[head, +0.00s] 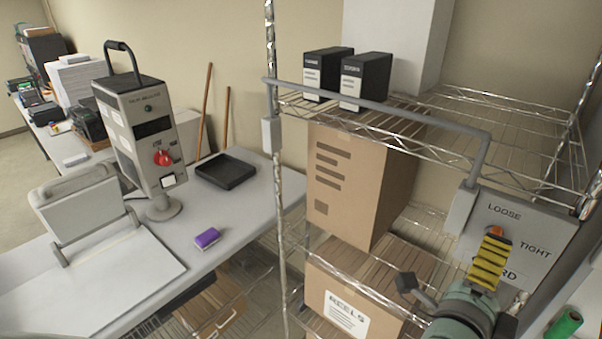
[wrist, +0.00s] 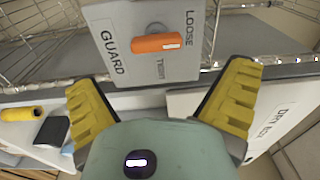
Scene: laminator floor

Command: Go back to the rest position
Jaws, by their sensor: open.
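My gripper (head: 488,262) is at the lower right of the head view, in front of a grey panel (head: 540,235) lettered LOOSE, TIGHT and a partly hidden word. In the wrist view the panel (wrist: 115,75) also reads GUARD. Its orange knob (wrist: 158,43) lies beyond and between my two yellow fingers, which are spread wide with nothing between them. In the head view the orange knob (head: 495,232) shows just above my fingertips. I cannot tell whether the fingers touch the panel.
The panel hangs on a wire shelf rack (head: 510,115) holding a cardboard box (head: 345,190) and black binders (head: 365,80). A grey rail (head: 380,105) runs along its front. At left, a table (head: 120,275) carries a machine (head: 140,135), a black tray (head: 225,170) and a purple block (head: 207,238).

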